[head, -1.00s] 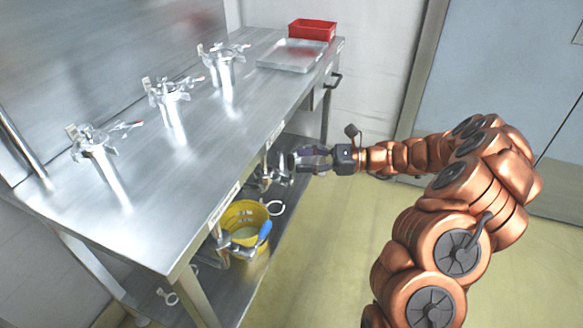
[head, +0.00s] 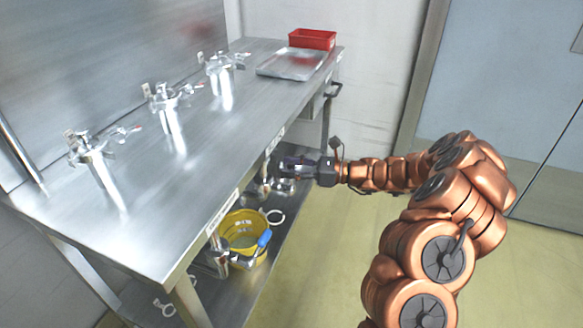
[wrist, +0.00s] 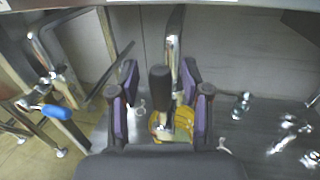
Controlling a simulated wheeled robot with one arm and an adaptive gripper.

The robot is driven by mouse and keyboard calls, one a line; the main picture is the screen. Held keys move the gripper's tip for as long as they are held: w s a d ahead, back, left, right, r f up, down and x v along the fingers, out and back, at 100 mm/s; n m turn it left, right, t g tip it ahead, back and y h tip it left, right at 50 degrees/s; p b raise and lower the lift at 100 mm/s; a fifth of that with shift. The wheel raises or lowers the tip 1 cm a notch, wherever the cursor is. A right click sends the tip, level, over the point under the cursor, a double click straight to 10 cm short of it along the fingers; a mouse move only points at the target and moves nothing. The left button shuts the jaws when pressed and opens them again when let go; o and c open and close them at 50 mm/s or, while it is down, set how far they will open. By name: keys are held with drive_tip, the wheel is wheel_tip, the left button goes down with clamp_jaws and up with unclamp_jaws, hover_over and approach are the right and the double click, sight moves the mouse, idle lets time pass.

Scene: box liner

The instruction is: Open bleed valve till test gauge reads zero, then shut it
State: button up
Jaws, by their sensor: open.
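My gripper (head: 285,165) is open beside the steel table's right edge, at the level just under the top. In the wrist view, its two purple-padded fingers (wrist: 160,115) stand apart. A black handle (wrist: 160,80) on a bright metal pipe (wrist: 173,45) appears between them; I cannot tell whether it touches either finger. A blue handle (head: 264,238) on a metal fitting shows lower down, and at the left in the wrist view (wrist: 58,115). Three metal fittings (head: 92,150) stand on the table top. I cannot make out a gauge reading or tell which handle is the bleed valve.
The steel table (head: 150,215) has a lower shelf (head: 265,255) with a yellow bucket (head: 232,224) and loose metal parts. A tray (head: 290,64) and a red bin (head: 312,39) sit at the table's far end. The floor at the right is clear.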

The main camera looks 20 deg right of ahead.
drive_tip(key=shift+a, duration=0.1)
clamp_jaws()
idle(0.4)
